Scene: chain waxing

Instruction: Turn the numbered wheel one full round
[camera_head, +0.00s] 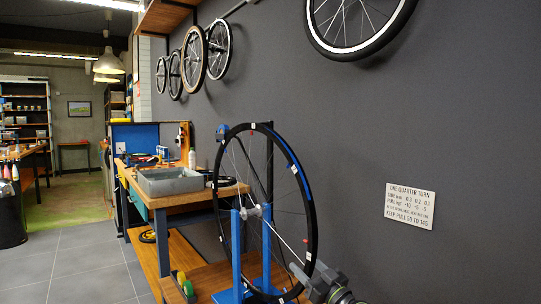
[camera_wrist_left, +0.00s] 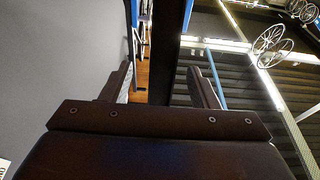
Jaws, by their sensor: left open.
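The numbered wheel (camera_head: 312,215) stands upright in a blue truing stand (camera_head: 236,255) in the head view. Its black rim carries small white tags, too small to read, and a blue stretch at the upper right. My left gripper (camera_head: 302,270) is at the rim's lower right, its grey wrist beside the wheel. In the left wrist view its two fingers (camera_wrist_left: 163,88) are apart, with a dark strip (camera_wrist_left: 168,45), apparently the rim, running between them. Contact cannot be told. My right gripper is not in view.
A wooden workbench (camera_head: 170,203) with a grey metal basin (camera_head: 172,182) stands left of the wheel. A sign (camera_head: 410,206) reading "ONE QUARTER TURN" is on the dark wall at right. Other wheels (camera_head: 193,52) hang above. Grey tiled floor (camera_head: 85,265) is clear at left.

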